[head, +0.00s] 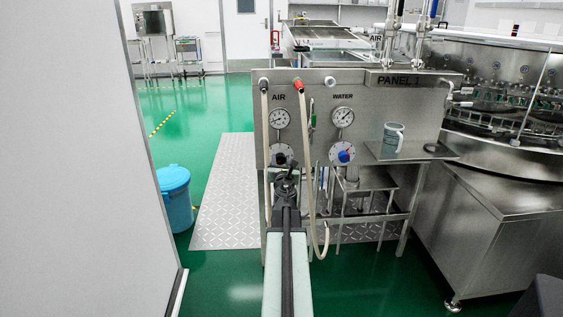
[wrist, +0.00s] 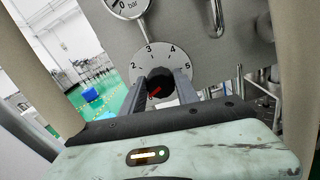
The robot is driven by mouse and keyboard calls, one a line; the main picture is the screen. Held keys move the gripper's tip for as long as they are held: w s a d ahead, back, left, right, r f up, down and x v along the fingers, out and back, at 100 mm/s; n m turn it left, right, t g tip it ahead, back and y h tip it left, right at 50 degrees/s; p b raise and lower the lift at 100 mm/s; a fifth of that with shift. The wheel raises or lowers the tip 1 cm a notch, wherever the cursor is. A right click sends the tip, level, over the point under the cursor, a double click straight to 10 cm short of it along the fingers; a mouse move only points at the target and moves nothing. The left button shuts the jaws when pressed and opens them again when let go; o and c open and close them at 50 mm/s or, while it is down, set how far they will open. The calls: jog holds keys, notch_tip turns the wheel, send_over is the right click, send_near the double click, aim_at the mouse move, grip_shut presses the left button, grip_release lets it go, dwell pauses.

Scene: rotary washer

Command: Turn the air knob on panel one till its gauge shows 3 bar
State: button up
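Panel one (head: 365,95) is a steel panel. Its air gauge (head: 280,119) is a round white dial at the left; its needle is too small to read. The air knob sits in a pale dial (head: 280,146) below it, partly hidden by my gripper (head: 286,173). In the wrist view the air knob (wrist: 160,84) is dark with a red mark at its lower left, inside a dial numbered 2 to 5. The fingers of my gripper (wrist: 160,82) stand apart on either side of the knob; whether they press on it is unclear. The gauge (wrist: 127,5) is cut off at the top.
The water gauge (head: 342,117) and blue water knob (head: 344,156) are to the right. A pale hose (head: 307,170) hangs just right of my arm. A cup (head: 393,136) stands on a side shelf. A blue bin (head: 175,197) and a white wall (head: 75,170) are left.

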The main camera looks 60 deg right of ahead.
grip_shut()
jog(key=shift+m, duration=0.4)
jog(key=m, duration=0.4)
jog(key=shift+s+m, duration=0.1)
jog(key=shift+m, duration=0.3)
jog(key=m, duration=0.5)
jog(key=shift+s+d+f, duration=0.1)
jog(key=shift+f, duration=0.05)
jog(key=m, duration=0.6)
jog(key=shift+f+b, duration=0.1)
jog(key=shift+b, duration=0.2)
jog(key=m, duration=0.5)
jog(key=shift+f, duration=0.1)
jog(key=shift+m, duration=0.3)
jog(key=o, duration=1.2)
grip_release()
